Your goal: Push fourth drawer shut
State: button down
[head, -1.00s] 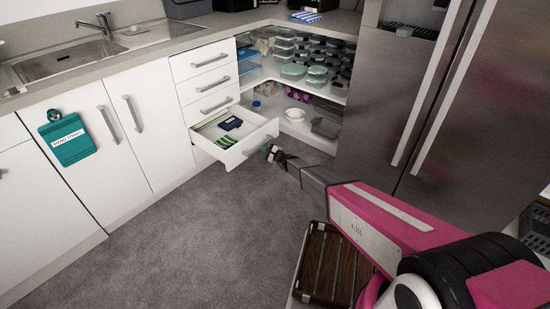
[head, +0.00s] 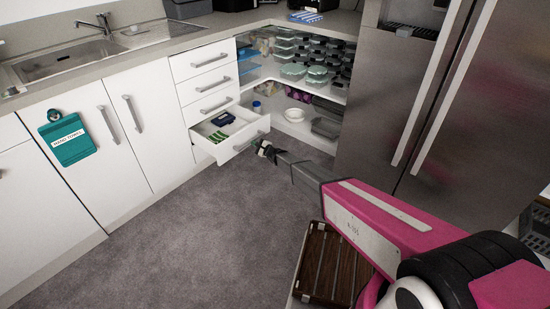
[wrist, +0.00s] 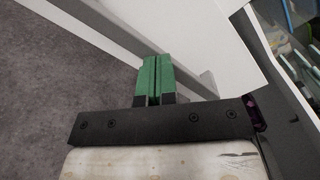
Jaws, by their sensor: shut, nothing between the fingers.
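The fourth drawer (head: 229,153), lowest of the white stack, stands partly open in the head view, with a blue item (head: 222,118) and a green item (head: 217,137) inside. My gripper (head: 259,146) is at the right end of the drawer's front, by its handle. In the wrist view the green fingers (wrist: 154,78) are shut together with nothing between them. Their tips are close against the white drawer front (wrist: 195,35) and its grey handle (wrist: 183,67). I cannot tell exactly whether they touch the front or the handle.
The three drawers above (head: 204,80) are shut. A steel fridge (head: 385,115) stands at the right.

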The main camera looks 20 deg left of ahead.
jog(key=shift+a, duration=0.1)
jog(key=shift+x, duration=5.9)
jog(key=shift+x, duration=6)
jog(key=shift+x, duration=0.85)
jog(key=shift+s, duration=0.15)
jog(key=shift+v, duration=4.05)
